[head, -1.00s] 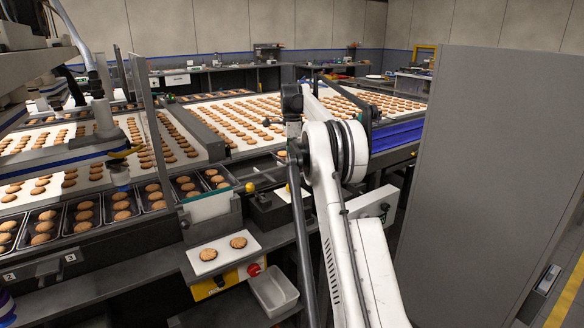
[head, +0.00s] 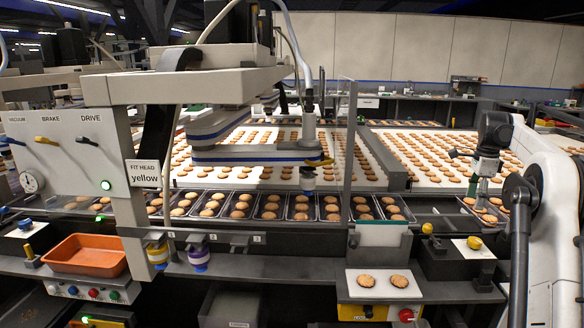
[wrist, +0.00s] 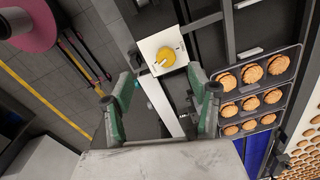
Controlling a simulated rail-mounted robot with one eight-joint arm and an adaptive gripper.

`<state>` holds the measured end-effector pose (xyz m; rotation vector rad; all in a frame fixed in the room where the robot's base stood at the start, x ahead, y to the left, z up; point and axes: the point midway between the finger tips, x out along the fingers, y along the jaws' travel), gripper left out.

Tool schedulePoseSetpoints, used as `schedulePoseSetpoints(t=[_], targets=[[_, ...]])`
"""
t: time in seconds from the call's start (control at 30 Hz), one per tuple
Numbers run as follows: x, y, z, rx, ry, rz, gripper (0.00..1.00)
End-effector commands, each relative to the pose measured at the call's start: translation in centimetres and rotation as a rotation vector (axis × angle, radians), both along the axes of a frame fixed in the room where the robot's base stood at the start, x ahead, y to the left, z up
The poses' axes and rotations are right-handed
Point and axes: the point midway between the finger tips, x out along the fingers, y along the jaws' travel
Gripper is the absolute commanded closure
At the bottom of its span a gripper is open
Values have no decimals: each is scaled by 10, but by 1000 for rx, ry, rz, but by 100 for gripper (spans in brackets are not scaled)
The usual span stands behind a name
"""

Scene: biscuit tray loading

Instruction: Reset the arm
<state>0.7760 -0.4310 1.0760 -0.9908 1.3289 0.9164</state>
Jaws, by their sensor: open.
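My gripper (head: 479,188) hangs from my white arm at the right of the head view, pointing down above the right end of the line. In the wrist view its two green-padded fingers (wrist: 164,98) stand wide apart with nothing between them. Past the fingertips, a white square plate with a yellow knob (wrist: 165,56) lies below; it also shows in the head view (head: 474,242). A dark tray of biscuits (wrist: 237,107) is to the right of the fingers in the wrist view.
A row of biscuit trays (head: 285,208) runs in front of the white biscuit belt (head: 437,177). A machine with a "yellow" sign (head: 145,174) stands left. An orange bin (head: 87,256) is at front left. A white plate with two biscuits (head: 384,283) sits at front centre.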

Motion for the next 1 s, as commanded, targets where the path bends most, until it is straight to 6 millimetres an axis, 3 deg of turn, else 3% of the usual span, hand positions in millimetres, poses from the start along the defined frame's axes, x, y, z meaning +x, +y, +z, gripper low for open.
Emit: schedulePoseSetpoints(t=[0.2,0.5,0.73,1.0], targets=[[-14,63,42,-39,-48,203,44],[-50,146,83,-101,-110,479,44],[-92,206,102,-156,-155,688,44],[-151,271,107,-227,-205,931,44]])
